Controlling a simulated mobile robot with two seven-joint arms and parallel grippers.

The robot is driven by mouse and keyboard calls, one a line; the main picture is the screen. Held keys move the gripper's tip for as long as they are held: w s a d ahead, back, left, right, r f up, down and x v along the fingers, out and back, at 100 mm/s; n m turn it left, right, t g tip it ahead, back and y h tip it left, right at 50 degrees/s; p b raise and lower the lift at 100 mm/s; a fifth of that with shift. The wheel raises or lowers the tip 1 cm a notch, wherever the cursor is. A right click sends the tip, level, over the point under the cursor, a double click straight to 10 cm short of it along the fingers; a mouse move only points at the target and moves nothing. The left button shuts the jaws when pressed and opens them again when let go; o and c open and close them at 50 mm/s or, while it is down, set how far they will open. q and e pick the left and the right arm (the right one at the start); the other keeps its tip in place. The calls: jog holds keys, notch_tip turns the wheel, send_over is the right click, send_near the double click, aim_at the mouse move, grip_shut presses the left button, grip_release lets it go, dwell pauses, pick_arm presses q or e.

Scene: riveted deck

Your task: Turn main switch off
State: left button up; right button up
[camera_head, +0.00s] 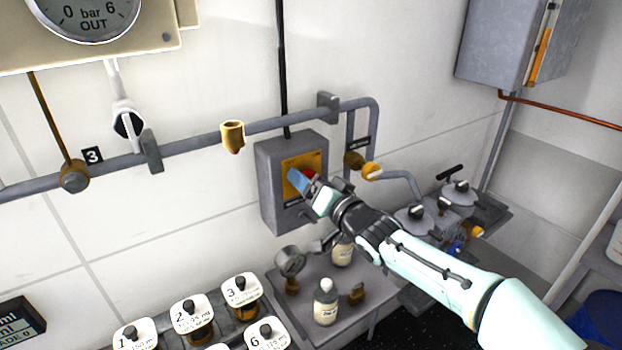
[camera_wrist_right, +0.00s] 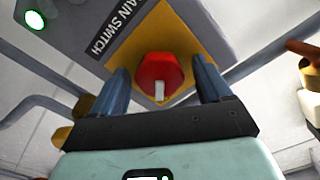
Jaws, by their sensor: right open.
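The main switch is a grey wall box (camera_head: 270,162) with a yellow plate (camera_head: 290,163) and a red knob, largely hidden behind my gripper in the head view. My right gripper (camera_head: 303,181) is at the switch. In the right wrist view its two blue fingers (camera_wrist_right: 163,88) are open on either side of the knob, with gaps visible. My left gripper is not in view.
A grey pipe (camera_head: 190,138) with a yellow fitting (camera_head: 232,136) runs along the wall beside the box. Valves (camera_head: 458,192) stand to the right.

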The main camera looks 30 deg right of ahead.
jog(key=shift+w, duration=0.1)
jog(key=c, duration=1)
